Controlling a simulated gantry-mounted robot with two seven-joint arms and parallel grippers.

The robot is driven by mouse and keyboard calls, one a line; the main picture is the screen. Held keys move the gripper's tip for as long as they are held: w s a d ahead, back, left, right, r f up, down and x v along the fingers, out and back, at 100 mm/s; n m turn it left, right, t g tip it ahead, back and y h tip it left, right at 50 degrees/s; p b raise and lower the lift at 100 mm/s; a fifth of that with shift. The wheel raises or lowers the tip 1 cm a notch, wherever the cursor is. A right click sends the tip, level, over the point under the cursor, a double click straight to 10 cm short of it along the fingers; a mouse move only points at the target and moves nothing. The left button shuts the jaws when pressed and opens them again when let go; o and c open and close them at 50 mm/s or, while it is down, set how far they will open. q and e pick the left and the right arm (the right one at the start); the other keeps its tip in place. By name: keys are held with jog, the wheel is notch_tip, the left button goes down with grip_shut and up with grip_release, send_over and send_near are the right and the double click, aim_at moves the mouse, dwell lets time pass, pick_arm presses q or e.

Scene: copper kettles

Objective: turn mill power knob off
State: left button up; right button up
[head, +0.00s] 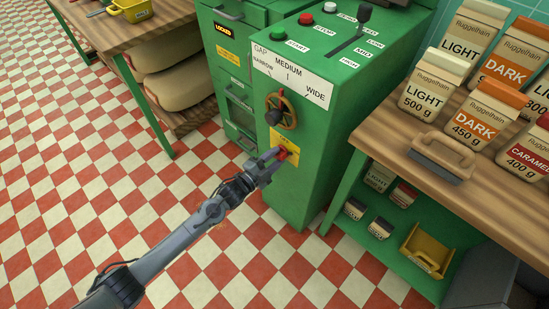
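The green mill (320,110) stands in the middle of the head view. A small red knob (284,153) sits on a yellow plate (286,141) low on its front, below a brass handwheel (282,110). My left gripper (273,163) is right at the red knob, with its fingers apart. The fingers hide part of the knob, and I cannot tell whether they touch it. The knob's exact turn position is too small to read. My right gripper is not in view.
A wooden shelf (437,150) on the right holds several labelled bags and a scraper with a wooden handle. A wooden table (130,22) stands at the left. The checkered floor (90,200) between is clear.

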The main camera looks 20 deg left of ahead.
pick_arm(q)
grip_shut()
jog(key=shift+r+n+p, duration=0.15)
jog(key=shift+n+p, duration=0.55)
jog(key=n+p, duration=0.2)
jog(key=n, duration=0.1)
jog(key=n+p, duration=0.3)
jog(key=n, duration=0.1)
jog(key=shift+n, duration=0.3)
jog(key=shift+n+p, duration=0.55)
jog(key=shift+n, duration=0.85)
jog(key=shift+f, duration=0.2)
